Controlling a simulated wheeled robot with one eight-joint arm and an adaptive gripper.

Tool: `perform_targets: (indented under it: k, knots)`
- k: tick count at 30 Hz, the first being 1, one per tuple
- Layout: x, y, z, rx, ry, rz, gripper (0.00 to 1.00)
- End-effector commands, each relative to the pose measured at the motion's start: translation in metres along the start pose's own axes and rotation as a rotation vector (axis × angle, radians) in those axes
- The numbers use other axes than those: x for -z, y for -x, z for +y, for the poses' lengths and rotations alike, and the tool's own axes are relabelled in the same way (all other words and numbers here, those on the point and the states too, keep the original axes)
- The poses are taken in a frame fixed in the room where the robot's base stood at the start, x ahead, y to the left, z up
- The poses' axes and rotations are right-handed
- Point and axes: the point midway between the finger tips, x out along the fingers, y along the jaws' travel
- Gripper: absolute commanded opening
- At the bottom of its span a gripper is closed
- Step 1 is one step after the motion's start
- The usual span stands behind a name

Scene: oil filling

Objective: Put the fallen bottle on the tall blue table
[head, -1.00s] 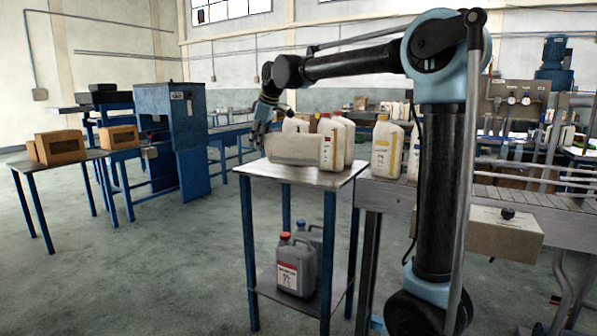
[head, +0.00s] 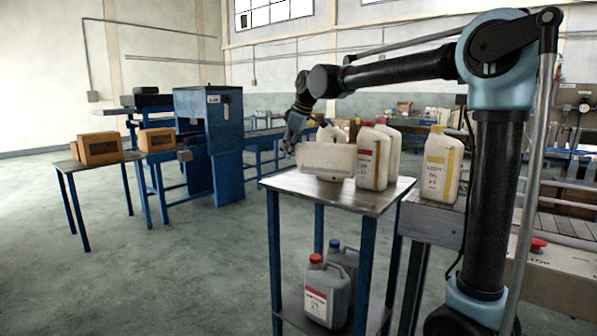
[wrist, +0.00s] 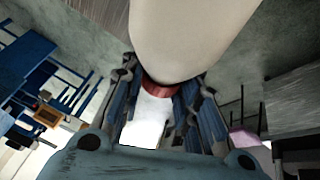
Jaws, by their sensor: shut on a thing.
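A white bottle (head: 326,158) lies on its side at the left of the metal-topped table with tall blue legs (head: 345,198). I cannot tell whether it touches the top or hangs just above it. My gripper (head: 293,138) is at its far left end. In the wrist view the bottle's pale body (wrist: 190,35) fills the top middle, with its red cap (wrist: 168,90) between the fingers of my gripper (wrist: 160,105), which is shut on that end. Upright white bottles with red caps (head: 372,158) stand just right of the lying bottle.
Grey jugs (head: 328,290) stand on the table's lower shelf. A yellow-capped bottle (head: 437,165) stands on the conveyor (head: 430,218) at the right. A low table with brown boxes (head: 98,148) and a blue machine (head: 210,130) are at the left. Open floor lies between.

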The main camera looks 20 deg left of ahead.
Motion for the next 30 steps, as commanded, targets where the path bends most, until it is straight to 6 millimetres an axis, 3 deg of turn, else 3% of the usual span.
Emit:
perform_targets:
  k: [16, 23, 24, 25, 26, 30]
  knots:
    - [-0.024, -0.047, -0.009, -0.002, -0.004, -0.001, 0.05]
    - [-0.025, -0.049, -0.010, -0.002, -0.005, -0.001, 0.05]
    - [-0.025, -0.050, -0.010, -0.002, -0.005, -0.001, 0.38]
    - [-0.025, -0.050, -0.010, -0.002, -0.005, -0.001, 0.45]
    - [-0.025, -0.049, -0.010, -0.002, -0.005, -0.001, 0.49]
    - [-0.024, -0.049, -0.010, -0.002, -0.005, -0.001, 0.49]
